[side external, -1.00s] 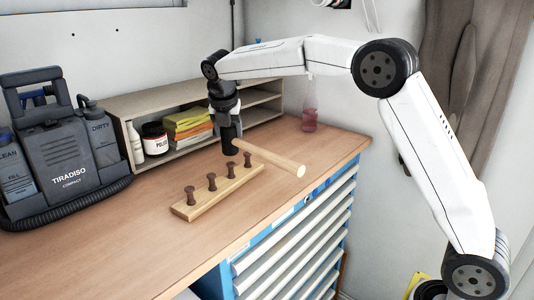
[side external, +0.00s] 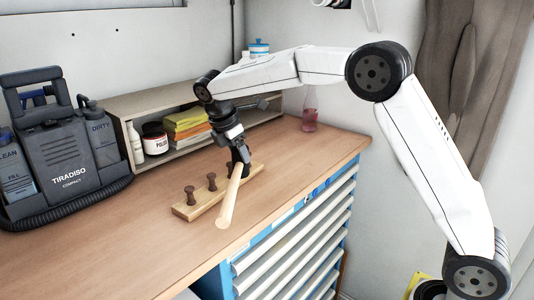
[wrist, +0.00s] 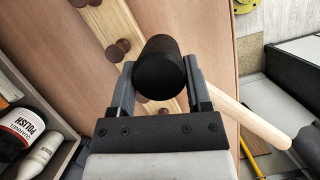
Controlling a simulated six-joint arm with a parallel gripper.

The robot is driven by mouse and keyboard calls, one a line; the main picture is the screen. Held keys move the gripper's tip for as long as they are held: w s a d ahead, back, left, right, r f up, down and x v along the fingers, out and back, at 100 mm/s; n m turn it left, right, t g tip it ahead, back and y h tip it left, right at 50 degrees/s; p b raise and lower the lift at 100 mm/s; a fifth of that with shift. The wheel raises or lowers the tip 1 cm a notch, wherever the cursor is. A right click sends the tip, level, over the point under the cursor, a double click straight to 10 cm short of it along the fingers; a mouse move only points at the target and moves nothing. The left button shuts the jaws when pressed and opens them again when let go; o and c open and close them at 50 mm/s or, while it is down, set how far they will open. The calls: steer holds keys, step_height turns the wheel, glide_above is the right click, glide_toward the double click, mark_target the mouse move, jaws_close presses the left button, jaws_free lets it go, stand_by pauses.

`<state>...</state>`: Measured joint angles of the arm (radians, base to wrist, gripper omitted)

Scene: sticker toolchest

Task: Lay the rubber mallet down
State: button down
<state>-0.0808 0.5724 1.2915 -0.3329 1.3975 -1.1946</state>
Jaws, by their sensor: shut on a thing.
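The rubber mallet has a dark round head and a pale wooden handle (side external: 230,200). In the wrist view its black head (wrist: 160,68) sits between both fingers of my gripper (wrist: 159,82), and the handle runs to the lower right. In the side view my gripper (side external: 239,156) is tilted over the right part of a wooden peg board (side external: 187,211). The handle slopes down toward the camera, across the board's front edge. I cannot tell whether it touches the board or bench. Two pegs show clearly left of the handle; others are hidden.
The wooden bench (side external: 130,255) is clear in front of and left of the board. A shelf (side external: 120,104) with a polish jar (side external: 155,138) and folded cloths stands behind. A grey cleaning machine (side external: 62,150) is at left, a pink bottle (side external: 309,120) at back right.

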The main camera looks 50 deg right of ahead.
mark_target(234, 184)
steer(key=s+f+m+g+y, duration=0.1)
steer(key=s+m, duration=0.1)
steer(key=m, duration=0.2)
steer(key=s+a+f+m+g, duration=0.1)
steer(key=s+m, duration=0.1)
steer(key=m, duration=0.2)
steer(key=s+f+m+g+y, duration=0.1)
steer(key=s+m, duration=0.1)
steer(key=m, duration=0.2)
steer(key=shift+s+a+f+y, duration=0.1)
steer(key=shift+s+a+y, duration=0.05)
steer(key=shift+a+y, duration=0.15)
